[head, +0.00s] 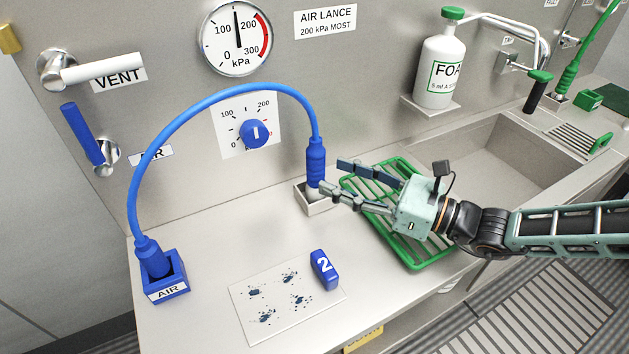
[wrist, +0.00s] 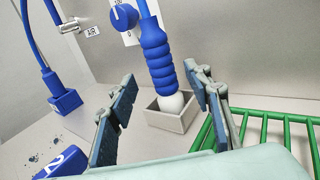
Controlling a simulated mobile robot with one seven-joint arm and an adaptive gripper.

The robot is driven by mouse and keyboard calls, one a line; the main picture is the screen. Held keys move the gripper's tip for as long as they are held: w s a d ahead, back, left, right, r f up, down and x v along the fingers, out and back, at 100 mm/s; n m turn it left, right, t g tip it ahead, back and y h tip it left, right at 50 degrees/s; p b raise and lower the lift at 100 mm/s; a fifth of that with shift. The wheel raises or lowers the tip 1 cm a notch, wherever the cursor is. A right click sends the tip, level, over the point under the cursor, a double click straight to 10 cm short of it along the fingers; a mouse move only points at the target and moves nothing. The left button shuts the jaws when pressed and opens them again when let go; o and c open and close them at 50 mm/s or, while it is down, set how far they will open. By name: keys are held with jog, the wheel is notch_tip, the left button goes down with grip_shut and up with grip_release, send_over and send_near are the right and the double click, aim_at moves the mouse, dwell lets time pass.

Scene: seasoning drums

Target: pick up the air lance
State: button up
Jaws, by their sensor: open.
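The air lance (head: 316,160) has a blue ribbed grip and hangs on a blue hose. It stands upright in a small grey open box holder (head: 318,205) against the back panel. In the wrist view the lance (wrist: 157,55) ends in a white rounded tip inside the holder (wrist: 172,120). My gripper (head: 332,176) is open and empty, just right of the lance's lower part. In the wrist view the lance shows in the gap between my two fingers (wrist: 158,76), seemingly a little beyond the fingertips. I see no contact.
A green wire rack (head: 436,256) lies under my gripper by the sink (head: 500,160). The hose (head: 205,101) arches left to a blue AIR socket (head: 166,292). A blue block marked 2 (head: 324,270) rests on a speckled plate (head: 262,318). A pressure dial (head: 222,48) is above.

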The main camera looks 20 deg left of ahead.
aim_at(316, 169)
jog(key=a, duration=0.1)
jog(key=a+b, duration=0.1)
jog(key=a, duration=0.3)
jog(key=shift+w+f, duration=0.25)
jog(key=shift+f, duration=0.05)
jog(key=shift+a+r+b, duration=0.1)
jog(key=shift+a+b, duration=0.2)
jog(key=shift+a, duration=0.1)
jog(key=shift+w, duration=0.1)
grip_shut()
